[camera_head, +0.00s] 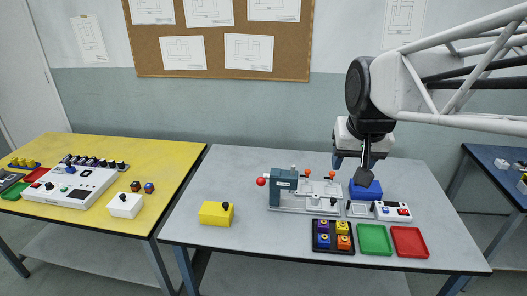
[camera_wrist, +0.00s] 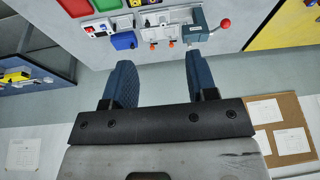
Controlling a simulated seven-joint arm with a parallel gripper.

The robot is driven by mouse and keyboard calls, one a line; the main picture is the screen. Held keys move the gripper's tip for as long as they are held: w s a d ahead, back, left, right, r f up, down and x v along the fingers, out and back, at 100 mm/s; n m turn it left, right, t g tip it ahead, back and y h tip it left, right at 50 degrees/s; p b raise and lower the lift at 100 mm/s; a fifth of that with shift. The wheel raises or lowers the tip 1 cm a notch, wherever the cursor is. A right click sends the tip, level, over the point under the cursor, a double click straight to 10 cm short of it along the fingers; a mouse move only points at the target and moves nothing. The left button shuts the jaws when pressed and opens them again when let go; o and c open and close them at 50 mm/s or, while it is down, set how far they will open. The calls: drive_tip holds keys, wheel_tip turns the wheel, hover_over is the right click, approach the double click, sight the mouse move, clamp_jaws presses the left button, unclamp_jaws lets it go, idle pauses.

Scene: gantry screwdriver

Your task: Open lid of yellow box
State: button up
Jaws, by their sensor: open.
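The yellow box (camera_head: 213,214) sits on the left part of the grey table, with a black knob (camera_head: 226,206) on top at its right end. Its lid looks closed. The box is not seen in the wrist view. My gripper (camera_head: 364,172) is above the right part of the grey table, well to the right of the box and near a blue block. In the wrist view my gripper (camera_wrist: 158,68) has its two blue fingers wide apart with nothing between them.
A grey-green fixture (camera_head: 283,190) with a red ball handle stands between the box and my gripper. A blue block (camera_head: 366,190), a white button box (camera_head: 392,211), a black tray with coloured blocks (camera_head: 333,247), a green tray (camera_head: 374,240) and a red tray (camera_head: 409,242) occupy the right side.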

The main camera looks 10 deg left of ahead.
drive_tip(key=w+a+f+g, duration=0.1)
drive_tip(key=w+a+f, duration=0.3)
drive_tip(key=w+a, duration=0.4)
drive_tip(key=n+g, duration=0.2)
drive_tip(key=g, duration=0.1)
hover_over(225, 204)
drive_tip(key=shift+h, duration=0.3)
drive_tip(key=f, duration=2.6)
drive_tip(key=shift+d+f, duration=0.15)
drive_tip(key=shift+d, duration=0.05)
drive_tip(key=shift+w+a+f, duration=0.1)
drive_tip(key=shift+a+f, duration=0.1)
drive_tip(key=shift+f, duration=0.15)
drive_tip(key=shift+f, duration=3.75)
